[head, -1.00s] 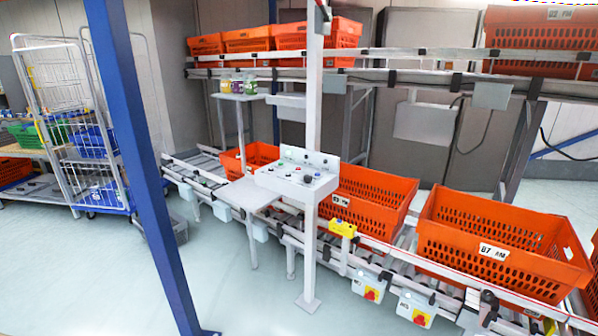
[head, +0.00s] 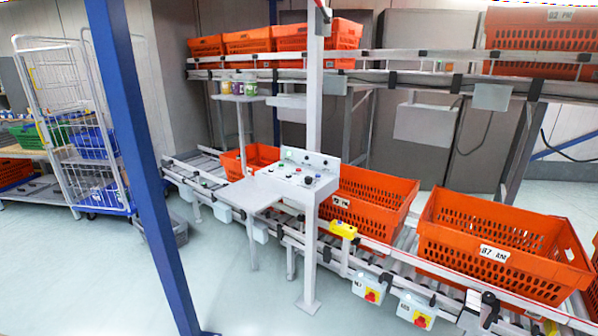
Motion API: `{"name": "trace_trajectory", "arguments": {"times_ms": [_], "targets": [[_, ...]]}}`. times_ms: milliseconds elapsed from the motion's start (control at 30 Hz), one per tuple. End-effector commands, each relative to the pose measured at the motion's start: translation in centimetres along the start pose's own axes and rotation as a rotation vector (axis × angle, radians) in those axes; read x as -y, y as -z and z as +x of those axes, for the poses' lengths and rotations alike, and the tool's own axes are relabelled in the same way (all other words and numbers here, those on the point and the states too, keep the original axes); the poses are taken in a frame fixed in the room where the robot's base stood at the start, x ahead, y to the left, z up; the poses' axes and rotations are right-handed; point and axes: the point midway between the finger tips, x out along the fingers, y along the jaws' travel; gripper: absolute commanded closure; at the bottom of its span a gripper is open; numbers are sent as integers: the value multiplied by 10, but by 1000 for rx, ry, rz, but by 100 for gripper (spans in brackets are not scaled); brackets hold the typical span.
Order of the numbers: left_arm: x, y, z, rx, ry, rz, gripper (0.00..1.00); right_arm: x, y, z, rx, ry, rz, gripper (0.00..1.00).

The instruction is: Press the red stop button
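A white control panel (head: 325,186) on a grey post stands in the middle of the head view. It carries several small buttons and knobs, among them a green one (head: 287,155) and a black knob (head: 308,180). Small reddish spots show on the panel, but they are too small to tell which is the red stop button. A yellow box (head: 343,230) is fixed on the conveyor rail just right of the post. Neither of my grippers is in view.
A blue upright post (head: 138,150) crosses the left foreground. A small grey shelf (head: 243,194) juts out left of the panel. Orange totes (head: 500,237) stand on the roller conveyor behind. A wire cage trolley (head: 70,110) stands at left. The floor (head: 225,275) before the panel is clear.

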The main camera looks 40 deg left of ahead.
Motion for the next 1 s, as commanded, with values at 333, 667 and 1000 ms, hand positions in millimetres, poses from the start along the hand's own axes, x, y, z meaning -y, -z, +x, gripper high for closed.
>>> {"name": "trace_trajectory", "arguments": {"times_ms": [333,667,1000], "targets": [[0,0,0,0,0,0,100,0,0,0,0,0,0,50],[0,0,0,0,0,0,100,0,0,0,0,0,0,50],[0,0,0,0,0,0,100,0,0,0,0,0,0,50]]}}
